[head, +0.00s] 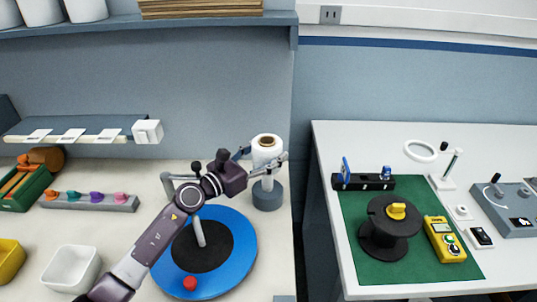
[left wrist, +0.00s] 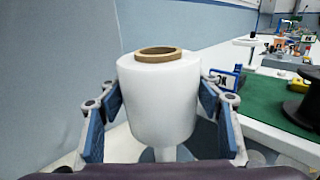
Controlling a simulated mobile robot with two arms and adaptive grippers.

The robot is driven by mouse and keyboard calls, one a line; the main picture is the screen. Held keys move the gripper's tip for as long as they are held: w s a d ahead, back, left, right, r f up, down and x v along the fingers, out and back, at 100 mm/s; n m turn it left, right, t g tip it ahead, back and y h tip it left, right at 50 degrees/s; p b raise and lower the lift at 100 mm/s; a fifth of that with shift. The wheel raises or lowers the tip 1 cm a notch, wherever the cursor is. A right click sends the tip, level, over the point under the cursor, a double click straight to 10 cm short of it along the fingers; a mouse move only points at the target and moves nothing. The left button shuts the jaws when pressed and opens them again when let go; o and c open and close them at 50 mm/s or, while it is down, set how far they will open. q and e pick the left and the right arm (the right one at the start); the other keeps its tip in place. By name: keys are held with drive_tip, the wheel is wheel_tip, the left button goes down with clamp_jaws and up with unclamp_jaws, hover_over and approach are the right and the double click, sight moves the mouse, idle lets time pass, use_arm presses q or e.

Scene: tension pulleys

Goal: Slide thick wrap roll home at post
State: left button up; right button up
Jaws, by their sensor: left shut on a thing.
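The thick wrap roll (head: 267,152) is white with a brown core and stands upright at the back of the left bench. My left gripper (head: 262,160) is shut on it, with one blue-padded finger on each side in the left wrist view (left wrist: 160,95). The roll (left wrist: 160,112) hides most of what lies behind and below it. The post's round grey base (head: 267,196) is directly under the roll, with a short pale stem between them. I cannot tell how far the post reaches into the core. My right gripper is not in view.
A blue disc (head: 247,235) with a black centre, an upright rod and a red knob lies in front of the post. A white bin (head: 70,268) is at left. A gap separates this bench from the right table, where a black spool (head: 388,232) sits on a green mat.

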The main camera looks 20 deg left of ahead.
use_arm(q)
drive_tip(key=shift+s+d+f+b, duration=0.15)
drive_tip(key=shift+f+b, duration=0.05)
drive_tip(key=shift+f, duration=0.45)
drive_tip(key=shift+s+d+f+b, duration=0.1)
drive_tip(key=shift+d+f+b, duration=0.05)
drive_tip(key=shift+f, duration=0.45)
drive_tip(key=shift+p, duration=0.85)
drive_tip(key=shift+w+g+p, duration=0.15)
drive_tip(key=shift+g+p, duration=0.15)
drive_tip(key=shift+p, duration=0.2)
drive_tip(key=shift+r, duration=0.3)
drive_tip(key=shift+w+a+r, duration=0.1)
drive_tip(key=shift+r, duration=0.3)
drive_tip(key=shift+r+p, duration=0.45)
drive_tip(key=shift+r, duration=0.35)
